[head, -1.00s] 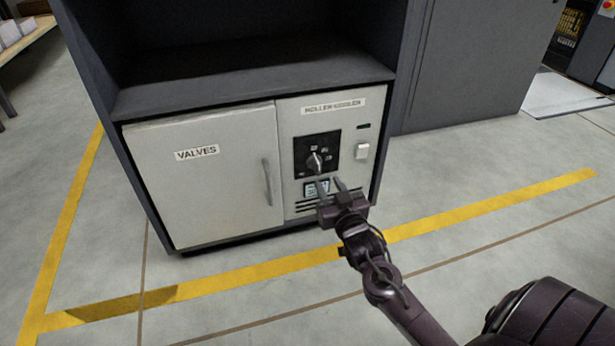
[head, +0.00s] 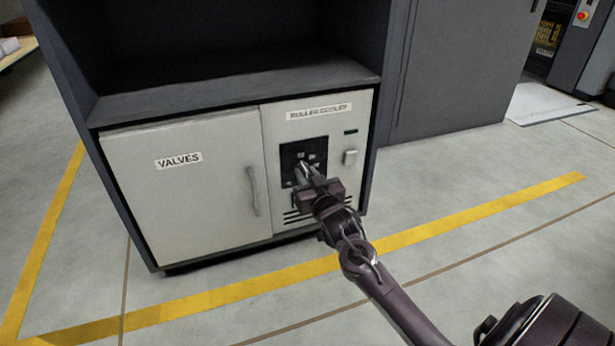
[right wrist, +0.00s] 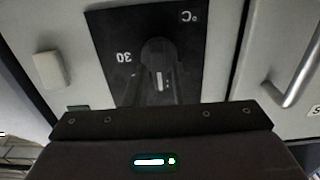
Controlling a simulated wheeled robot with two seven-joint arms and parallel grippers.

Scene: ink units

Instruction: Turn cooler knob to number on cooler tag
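The roller cooler's black dial panel (head: 289,156) is on the right half of the cabinet front, under the roller cooler label (head: 319,111). My right gripper (head: 304,173) is in front of the dial and covers most of the knob and the small tag below it. In the right wrist view the panel is upside down, with "30" and "°C" legible. The dark knob (right wrist: 158,52) with a pale pointer mark stands between my right fingers, which look apart; contact cannot be made out. The tag's number cannot be read. My left gripper is out of view.
A white switch (head: 350,158) is right of the dial. The valves door (head: 185,195) with its vertical handle (head: 252,190) is on the left. A dark shelf (head: 235,92) juts above the panel. The floor in front is clear, with yellow lines.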

